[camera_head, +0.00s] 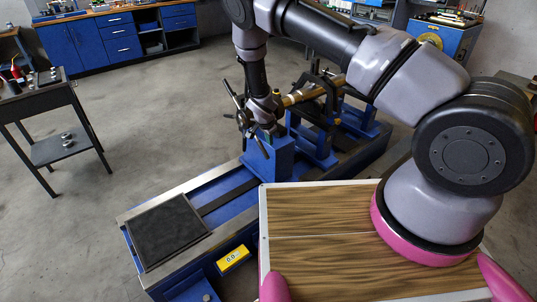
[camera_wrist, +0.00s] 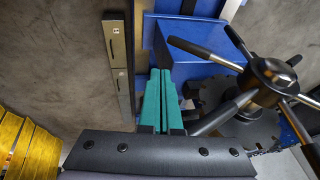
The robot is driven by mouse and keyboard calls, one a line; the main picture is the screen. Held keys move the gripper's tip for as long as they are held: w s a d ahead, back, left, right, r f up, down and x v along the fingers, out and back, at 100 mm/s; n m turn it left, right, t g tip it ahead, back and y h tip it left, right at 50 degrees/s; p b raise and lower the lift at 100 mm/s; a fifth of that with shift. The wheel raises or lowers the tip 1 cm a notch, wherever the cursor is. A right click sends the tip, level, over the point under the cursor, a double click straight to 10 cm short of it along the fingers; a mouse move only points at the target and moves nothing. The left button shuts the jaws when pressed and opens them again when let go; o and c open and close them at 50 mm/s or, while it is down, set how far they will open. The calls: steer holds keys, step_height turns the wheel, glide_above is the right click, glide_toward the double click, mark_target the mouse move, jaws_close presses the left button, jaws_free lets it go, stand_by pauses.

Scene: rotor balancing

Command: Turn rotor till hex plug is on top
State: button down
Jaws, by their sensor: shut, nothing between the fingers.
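The rotor is a brass-coloured shaft (camera_head: 312,92) lying across blue stands, with a dark spoked wheel at its near end. In the wrist view the wheel's dark hub (camera_wrist: 272,76) and several spokes with silvery and black ends fill the right side. My gripper (camera_wrist: 162,74) has teal fingers, closed together and empty, just left of the wheel. One spoke passes close to the right finger; I cannot tell whether they touch. In the head view my wrist hides part of the wheel. I cannot pick out the hex plug in either view.
A blue stand (camera_head: 266,160) carries the near end of the rotor on a long blue machine bed. A black mat (camera_head: 168,231) lies on the bed's front end, with a yellow display (camera_head: 233,259) beside it. A dark side table (camera_head: 40,97) stands left, with open floor between.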

steer(key=w+a+x, duration=0.1)
steer(key=x, duration=1.2)
steer(key=shift+a, duration=0.35)
steer(key=shift+f, duration=0.1)
